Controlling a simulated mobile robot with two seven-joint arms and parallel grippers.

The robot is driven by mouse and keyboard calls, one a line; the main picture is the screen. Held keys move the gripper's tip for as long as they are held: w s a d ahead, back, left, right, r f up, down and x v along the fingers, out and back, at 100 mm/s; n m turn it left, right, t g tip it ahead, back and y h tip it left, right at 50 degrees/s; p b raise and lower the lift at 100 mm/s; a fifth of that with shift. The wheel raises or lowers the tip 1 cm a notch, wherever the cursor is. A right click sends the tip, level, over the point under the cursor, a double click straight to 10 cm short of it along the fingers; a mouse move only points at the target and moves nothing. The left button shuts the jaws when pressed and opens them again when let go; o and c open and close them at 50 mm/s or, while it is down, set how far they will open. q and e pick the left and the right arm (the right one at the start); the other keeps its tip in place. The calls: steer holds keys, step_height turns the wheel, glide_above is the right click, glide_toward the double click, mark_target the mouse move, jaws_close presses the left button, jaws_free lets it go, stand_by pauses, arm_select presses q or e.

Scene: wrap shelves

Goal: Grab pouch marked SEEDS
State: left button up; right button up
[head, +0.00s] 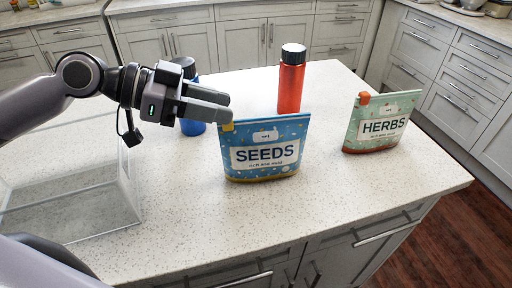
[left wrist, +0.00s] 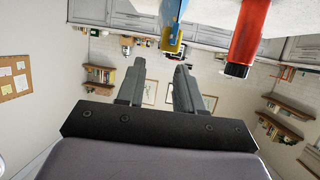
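The SEEDS pouch (head: 266,150) stands upright on the counter in the middle of the head view. It is blue with a white label, a yellow base and a yellow tab at its upper left corner. My left gripper (head: 227,106) is at that upper left corner, its fingertips close to the yellow tab. In the left wrist view the fingers (left wrist: 160,66) are apart with nothing between them. The pouch (left wrist: 174,20) shows edge-on at the top, beyond the fingertips. I cannot tell whether they touch it. My right gripper is not in view.
A HERBS pouch (head: 380,122) stands to the right on the counter (head: 330,220). A red bottle (head: 290,88) stands behind the SEEDS pouch; a blue bottle (head: 193,127) is partly hidden behind my left gripper. A clear open box (head: 125,200) is at the left.

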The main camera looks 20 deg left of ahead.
mark_target(258, 118)
arm_select(q)
steer(key=shift+p+x, duration=0.3)
steer(key=shift+x, duration=0.5)
steer(key=shift+w+x, duration=0.15)
steer(key=shift+x, duration=1.25)
steer(key=shift+w+x, duration=0.15)
steer(key=shift+x, duration=1.2)
steer(key=shift+a+f, duration=0.1)
steer(key=shift+a, duration=0.05)
jaws_close()
steer(key=shift+f, duration=0.2)
